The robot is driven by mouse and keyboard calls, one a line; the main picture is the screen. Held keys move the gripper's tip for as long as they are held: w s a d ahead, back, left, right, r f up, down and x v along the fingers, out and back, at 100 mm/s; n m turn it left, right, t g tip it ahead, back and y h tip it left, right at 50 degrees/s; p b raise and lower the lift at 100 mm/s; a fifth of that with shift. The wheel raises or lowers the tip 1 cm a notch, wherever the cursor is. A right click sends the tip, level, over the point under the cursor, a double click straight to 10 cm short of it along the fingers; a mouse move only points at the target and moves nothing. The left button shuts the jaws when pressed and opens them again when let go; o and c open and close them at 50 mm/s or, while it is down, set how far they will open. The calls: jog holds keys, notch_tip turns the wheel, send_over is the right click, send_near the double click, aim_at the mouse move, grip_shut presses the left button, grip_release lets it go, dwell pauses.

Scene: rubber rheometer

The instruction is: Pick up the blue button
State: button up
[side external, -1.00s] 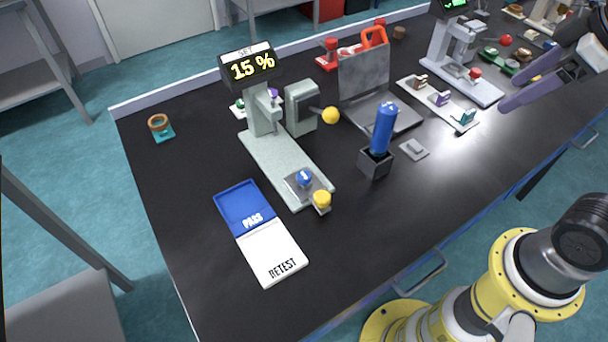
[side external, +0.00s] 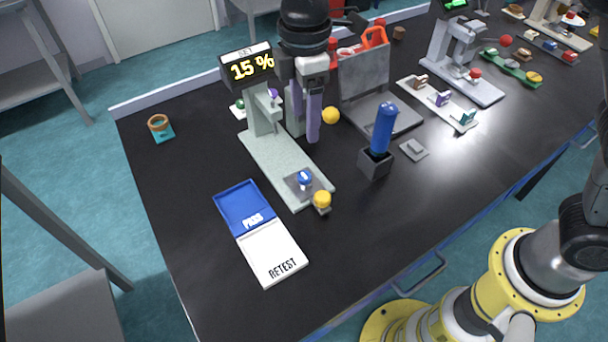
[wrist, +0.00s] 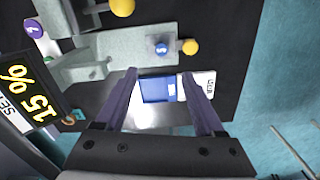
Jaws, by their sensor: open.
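The blue button (side external: 304,178) is a small round blue knob on a grey plate at the front end of the pale green rheometer base (side external: 270,150). In the wrist view the blue button (wrist: 162,47) lies beyond the fingertips, beside a yellow knob (wrist: 190,46). My gripper (side external: 304,137) points down above the rheometer, behind and above the button, and touches nothing that I can make out. In the wrist view my gripper (wrist: 158,73) has its two purple fingers apart with nothing between them. My gripper partly hides the rheometer's grey side block.
The rheometer's display (side external: 250,66) reads 15 %. A yellow ball-ended lever (side external: 331,116) is close beside my gripper. A blue cylinder (side external: 384,128) stands in a grey holder to the right. A blue and white PASS/RETEST tray (side external: 275,250) lies in front; the table to its right is clear.

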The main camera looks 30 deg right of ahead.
send_over(304, 176)
jog(key=f, duration=0.8)
jog(key=shift+w+d, duration=0.15)
jog(key=shift+d, duration=0.05)
jog(key=shift+a+f, duration=0.15)
jog(key=shift+f, duration=2.55)
jog(key=shift+c, duration=0.3)
grip_shut()
